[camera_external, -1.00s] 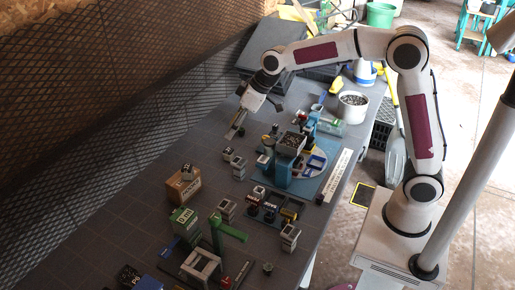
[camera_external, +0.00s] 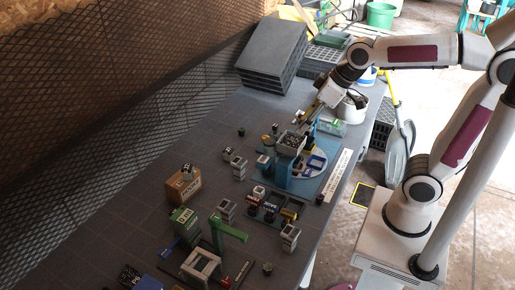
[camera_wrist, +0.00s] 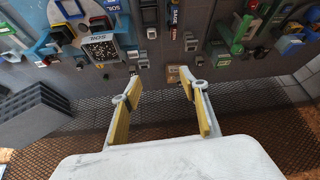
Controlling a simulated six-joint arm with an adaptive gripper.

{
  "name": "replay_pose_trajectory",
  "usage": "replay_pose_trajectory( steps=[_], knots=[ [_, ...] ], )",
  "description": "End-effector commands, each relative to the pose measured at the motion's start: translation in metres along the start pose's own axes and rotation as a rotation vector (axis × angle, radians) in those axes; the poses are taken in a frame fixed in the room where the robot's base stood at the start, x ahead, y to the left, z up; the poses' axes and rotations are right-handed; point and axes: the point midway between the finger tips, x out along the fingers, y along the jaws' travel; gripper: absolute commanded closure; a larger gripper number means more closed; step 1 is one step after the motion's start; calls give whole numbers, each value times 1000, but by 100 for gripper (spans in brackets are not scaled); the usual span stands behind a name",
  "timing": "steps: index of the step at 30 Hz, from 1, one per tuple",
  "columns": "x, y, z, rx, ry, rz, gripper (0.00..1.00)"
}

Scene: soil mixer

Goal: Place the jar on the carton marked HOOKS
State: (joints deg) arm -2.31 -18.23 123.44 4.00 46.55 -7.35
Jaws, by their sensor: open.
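A brown carton (camera_external: 177,190) stands at the left of the bench; its printed word is too small to read for certain. A small black-and-white object (camera_external: 188,171) rests on its top. The carton also shows in the wrist view (camera_wrist: 173,75), beyond the fingers. I cannot tell for certain which item is the jar; small labelled containers stand in a rack (camera_external: 270,208) in the middle. My gripper (camera_external: 303,126) is above the blue stand, at the right of the bench. In the wrist view its fingers (camera_wrist: 158,92) are wide apart with nothing between them.
A blue stand (camera_external: 281,175) carries a tray of dark bits (camera_external: 291,141). A green post (camera_external: 229,230) and green box (camera_external: 183,221) stand near the front. Dark stacked crates (camera_external: 272,50) are at the back. A mesh wall (camera_external: 100,110) borders the left; bench near it is clear.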

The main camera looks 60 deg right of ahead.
Motion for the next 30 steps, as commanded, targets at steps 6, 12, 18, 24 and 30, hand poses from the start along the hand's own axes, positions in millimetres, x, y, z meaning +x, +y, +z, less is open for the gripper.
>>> replay_pose_trajectory(
  steps=[6, 12, 18, 24, 30],
  knots=[
    [-19, 3, 47, 35, 0, 21, 56],
    [-29, 6, 90, 66, -1, 40, 56],
    [-34, 7, 129, 96, -2, 57, 56],
    [-35, 8, 151, 112, -3, 68, 56],
    [-34, 9, 155, 117, -5, 70, 56]
  ],
)
